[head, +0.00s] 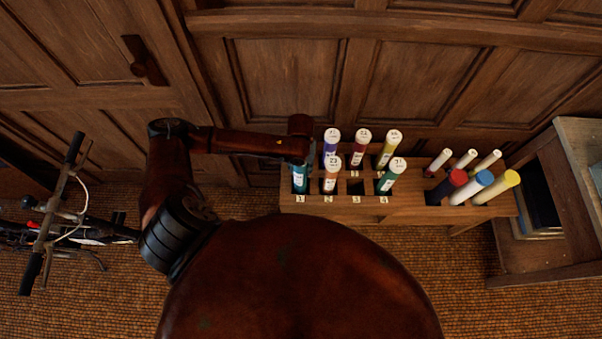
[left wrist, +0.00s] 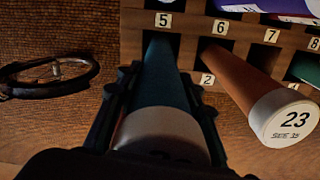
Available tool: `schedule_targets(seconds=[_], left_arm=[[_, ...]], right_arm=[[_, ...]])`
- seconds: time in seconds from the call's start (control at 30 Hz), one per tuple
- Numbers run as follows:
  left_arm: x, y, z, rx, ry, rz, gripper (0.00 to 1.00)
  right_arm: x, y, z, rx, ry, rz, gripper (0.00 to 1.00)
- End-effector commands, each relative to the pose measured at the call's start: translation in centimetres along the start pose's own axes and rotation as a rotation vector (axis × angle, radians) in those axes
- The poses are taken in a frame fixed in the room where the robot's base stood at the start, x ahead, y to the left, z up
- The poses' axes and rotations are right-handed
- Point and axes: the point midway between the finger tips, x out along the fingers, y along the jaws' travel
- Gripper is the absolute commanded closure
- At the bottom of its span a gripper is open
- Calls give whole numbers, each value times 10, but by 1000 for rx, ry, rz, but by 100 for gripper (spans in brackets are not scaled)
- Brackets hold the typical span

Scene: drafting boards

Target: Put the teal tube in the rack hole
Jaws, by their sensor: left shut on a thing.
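The teal tube (head: 299,180) with a pale cap stands at the left end of the wooden rack (head: 438,205), just behind the label 1. My left gripper (head: 303,160) is shut on it from above. In the left wrist view the teal tube (left wrist: 162,80) lies between the two fingers, its cap near the camera. Its far end reaches the front-row hole below label 5. The gripper and tube hide this hole's rim, so I cannot tell how deep the tube sits. My right gripper is not in view.
An orange tube marked 23 (left wrist: 245,85) stands close beside, in hole 2. Hole 3 (head: 355,187) is empty. A green tube (head: 386,180) is in hole 4. A bicycle (head: 60,225) stands left; wooden panelling is behind.

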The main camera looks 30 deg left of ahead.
Motion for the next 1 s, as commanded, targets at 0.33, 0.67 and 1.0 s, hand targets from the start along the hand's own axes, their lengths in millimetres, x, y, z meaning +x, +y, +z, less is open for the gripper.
schedule_targets(seconds=[0.33,0.67,1.0], left_arm=[[37,0,-1,-1,2,0,100],[42,-1,0,0,-1,-1,100],[44,-1,0,0,-1,-1,49]], right_arm=[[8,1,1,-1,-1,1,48],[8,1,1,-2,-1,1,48],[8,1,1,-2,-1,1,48]])
